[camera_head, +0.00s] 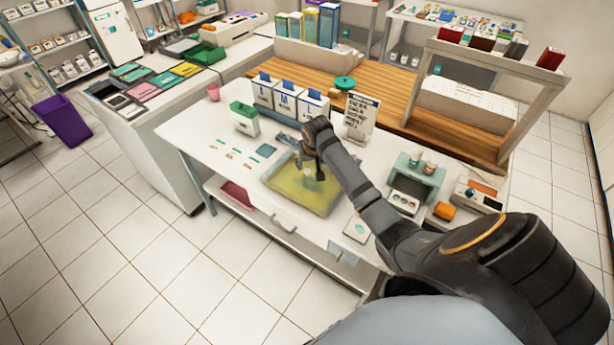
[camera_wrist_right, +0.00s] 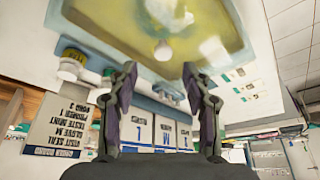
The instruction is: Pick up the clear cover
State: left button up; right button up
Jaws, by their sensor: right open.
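A shallow tray with a yellow inside (camera_head: 288,194) lies on the white table, and it fills the top of the right wrist view (camera_wrist_right: 110,14). A clear cover seems to lie over it; its see-through edges are hard to make out. A pale round knob (camera_wrist_right: 163,50) shows in the right wrist view, ahead of my fingers and roughly between their lines. My right gripper (camera_head: 315,172) is over the tray in the head view; in the right wrist view its two fingers (camera_wrist_right: 160,72) are apart with nothing between them. My left gripper is in neither view.
Boxes marked with letters (camera_head: 287,103) and an upright text sign (camera_head: 360,118) stand behind the tray. A green-and-white box (camera_head: 244,118) is to its left. A green-grey holder (camera_head: 416,182) stands right of my arm. Small flat items lie on the table left of the tray.

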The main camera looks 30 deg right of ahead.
aim_at(307, 171)
jog(key=p+x, duration=0.1)
jog(key=x, duration=0.1)
jog(key=shift+a+f, duration=0.2)
jog(key=shift+f, duration=0.15)
jog(key=shift+x, duration=1.15)
jog(key=shift+w+f, duration=0.1)
jog(key=shift+w, duration=0.05)
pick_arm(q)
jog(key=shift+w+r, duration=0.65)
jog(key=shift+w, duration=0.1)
pick_arm(e)
grip_shut()
